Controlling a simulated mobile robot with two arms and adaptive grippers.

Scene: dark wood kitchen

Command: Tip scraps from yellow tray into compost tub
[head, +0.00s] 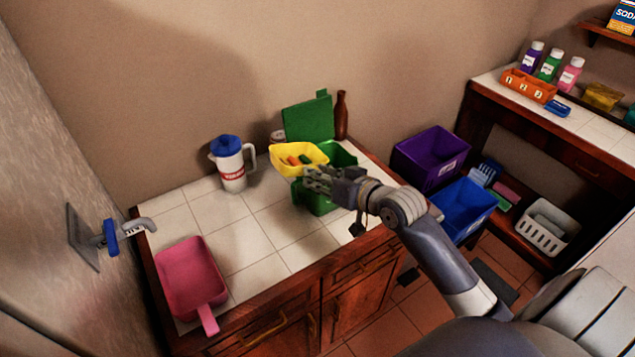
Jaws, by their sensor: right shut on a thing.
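The yellow tray (282,167) is at the back of the tiled counter, level or nearly so, with orange and green scraps (300,160) inside. It is over the left side of the green compost tub (316,203), whose green lid (308,120) stands open behind it. My right gripper (318,176) is shut on the near right edge of the tray; its fingers hide part of the tub's front. The tub's inside is only partly visible. My left gripper is not in view.
A white jug with a blue lid (231,165) stands left of the tray, and a brown bottle (341,115) behind the tub. A pink dustpan (188,280) lies at front left. Purple (430,157) and blue (462,208) bins are right. The counter's middle is clear.

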